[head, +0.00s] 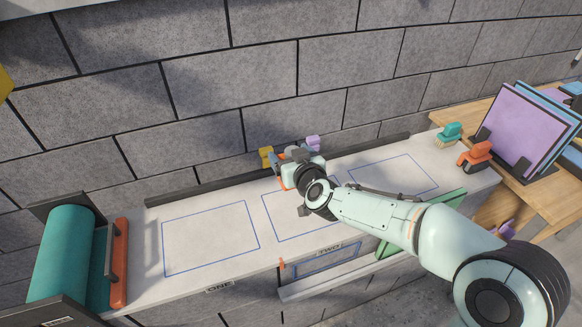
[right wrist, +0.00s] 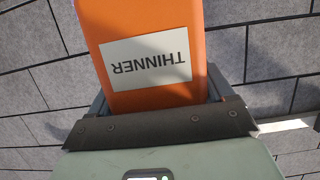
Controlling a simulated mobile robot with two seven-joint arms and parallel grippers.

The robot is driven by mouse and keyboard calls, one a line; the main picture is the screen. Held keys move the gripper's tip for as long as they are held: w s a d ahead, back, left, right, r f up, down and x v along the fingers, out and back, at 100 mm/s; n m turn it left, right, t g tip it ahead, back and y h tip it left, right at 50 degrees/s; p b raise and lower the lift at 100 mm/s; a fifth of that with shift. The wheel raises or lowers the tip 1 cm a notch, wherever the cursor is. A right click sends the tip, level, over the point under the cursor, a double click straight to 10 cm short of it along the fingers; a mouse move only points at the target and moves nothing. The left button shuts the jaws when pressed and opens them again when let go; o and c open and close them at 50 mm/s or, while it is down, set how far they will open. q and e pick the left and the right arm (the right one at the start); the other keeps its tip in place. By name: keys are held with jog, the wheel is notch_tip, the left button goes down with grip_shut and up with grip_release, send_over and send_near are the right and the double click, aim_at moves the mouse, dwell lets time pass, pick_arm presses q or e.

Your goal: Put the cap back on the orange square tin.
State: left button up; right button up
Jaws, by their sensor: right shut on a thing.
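The orange square tin (right wrist: 200,30) fills the top middle of the right wrist view, with a white THINNER label that reads upside down. My right gripper (right wrist: 157,97) is shut on it, one finger along each side. In the head view my right gripper (head: 288,160) is at the back of the white shelf, and only slivers of the orange tin (head: 283,183) show around it. The tin's top is out of the right wrist view. I cannot make out the cap in either view. My left gripper is not in view.
Blue outlines mark the mostly clear white shelf (head: 180,270). Yellow (head: 266,154) and purple (head: 313,142) items stand behind my gripper. A teal roll (head: 62,255) is at left.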

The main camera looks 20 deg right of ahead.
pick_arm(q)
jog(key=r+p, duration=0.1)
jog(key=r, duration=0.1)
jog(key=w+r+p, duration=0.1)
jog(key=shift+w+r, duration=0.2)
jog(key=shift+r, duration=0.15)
pick_arm(e)
notch_tip(320, 180, up, 5)
jog(key=shift+r, duration=0.2)
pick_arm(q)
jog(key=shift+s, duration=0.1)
